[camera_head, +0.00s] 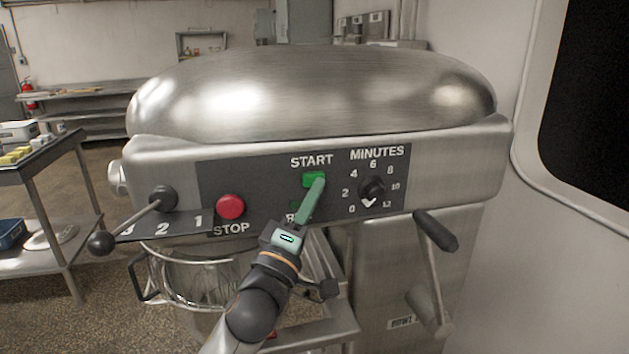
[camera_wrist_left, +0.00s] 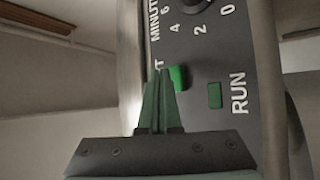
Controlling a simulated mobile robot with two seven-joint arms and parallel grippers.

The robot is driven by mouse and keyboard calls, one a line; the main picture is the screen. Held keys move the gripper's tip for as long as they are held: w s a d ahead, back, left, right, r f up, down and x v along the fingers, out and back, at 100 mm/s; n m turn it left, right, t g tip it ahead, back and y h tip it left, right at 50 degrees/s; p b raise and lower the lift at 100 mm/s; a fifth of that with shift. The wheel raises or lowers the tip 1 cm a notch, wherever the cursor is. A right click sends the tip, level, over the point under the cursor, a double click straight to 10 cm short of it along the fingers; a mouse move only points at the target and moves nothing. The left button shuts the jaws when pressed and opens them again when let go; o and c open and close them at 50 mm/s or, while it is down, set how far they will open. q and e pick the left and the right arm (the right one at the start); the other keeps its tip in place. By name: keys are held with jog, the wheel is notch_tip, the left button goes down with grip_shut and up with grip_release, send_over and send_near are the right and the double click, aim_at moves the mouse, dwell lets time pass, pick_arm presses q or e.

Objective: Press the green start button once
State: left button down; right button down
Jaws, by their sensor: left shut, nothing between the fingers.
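The green start button (camera_head: 309,179) sits on the dark control panel (camera_head: 270,195) of a large steel mixer, under the word START. It also shows in the left wrist view (camera_wrist_left: 178,77). My left gripper (camera_head: 319,182) is shut, with its green fingers pointing at the button. The fingertips overlap the button's right part in the head view and lie beside it in the left wrist view (camera_wrist_left: 158,70). I cannot tell whether they touch it. My right gripper is out of view.
A red STOP button (camera_head: 230,206) is left of the start button, and a minutes dial (camera_head: 372,188) is right of it. A ball-ended lever (camera_head: 103,243) juts out at left. A dark green RUN indicator (camera_wrist_left: 214,95) is near the fingers. A bowl (camera_head: 195,275) hangs below.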

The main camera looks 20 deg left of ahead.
pick_arm(q)
jog(key=shift+w+a, duration=0.1)
jog(key=shift+w, duration=0.05)
jog(key=shift+w+a, duration=0.15)
jog(key=shift+w, duration=0.1)
